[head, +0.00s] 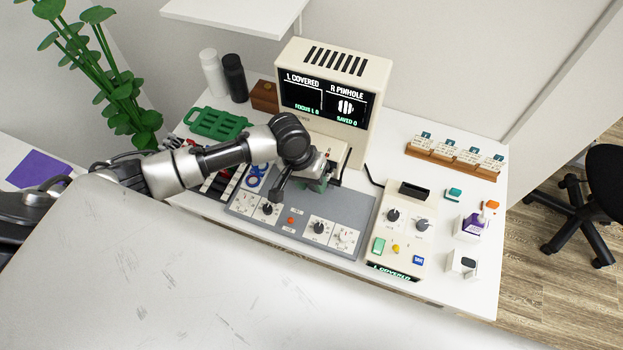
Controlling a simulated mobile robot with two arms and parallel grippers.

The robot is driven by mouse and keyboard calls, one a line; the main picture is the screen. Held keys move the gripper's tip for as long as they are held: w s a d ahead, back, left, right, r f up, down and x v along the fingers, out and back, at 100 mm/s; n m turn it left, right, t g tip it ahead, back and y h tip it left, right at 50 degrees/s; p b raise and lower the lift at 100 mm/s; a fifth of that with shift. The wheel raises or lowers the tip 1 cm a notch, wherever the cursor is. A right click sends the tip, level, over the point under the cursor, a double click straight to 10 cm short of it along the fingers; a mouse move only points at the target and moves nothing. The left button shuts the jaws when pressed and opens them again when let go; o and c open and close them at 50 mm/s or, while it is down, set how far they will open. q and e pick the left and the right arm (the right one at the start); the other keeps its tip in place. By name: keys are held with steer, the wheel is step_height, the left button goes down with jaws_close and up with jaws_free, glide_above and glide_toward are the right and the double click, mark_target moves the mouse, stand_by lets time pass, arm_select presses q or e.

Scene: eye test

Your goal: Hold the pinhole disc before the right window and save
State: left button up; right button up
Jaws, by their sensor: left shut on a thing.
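My left gripper (322,180) reaches in over the grey console (345,205), in front of the cream monitor (360,90). It is shut on a small green-edged thing, most likely the pinhole disc, largely hidden by the gripper and wrist. The window behind it is also mostly hidden. The screen (323,100) reads "L COVERED" and "R PINHOLE", with a striped round patch on the right, "FOCUS L 0" and "SAVED 0". A cream control box (407,215) has two knobs, a green button, a yellow button and a blue button (418,261). Its front display (394,272) reads "L COVERED". My right gripper is not in view.
A green slotted rack (215,124), a white bottle (212,74), a black bottle (235,78) and a wooden block (264,97) stand at the back left. A wooden card holder (453,160) and small coloured items stand at the right. A plant (118,90) is far left.

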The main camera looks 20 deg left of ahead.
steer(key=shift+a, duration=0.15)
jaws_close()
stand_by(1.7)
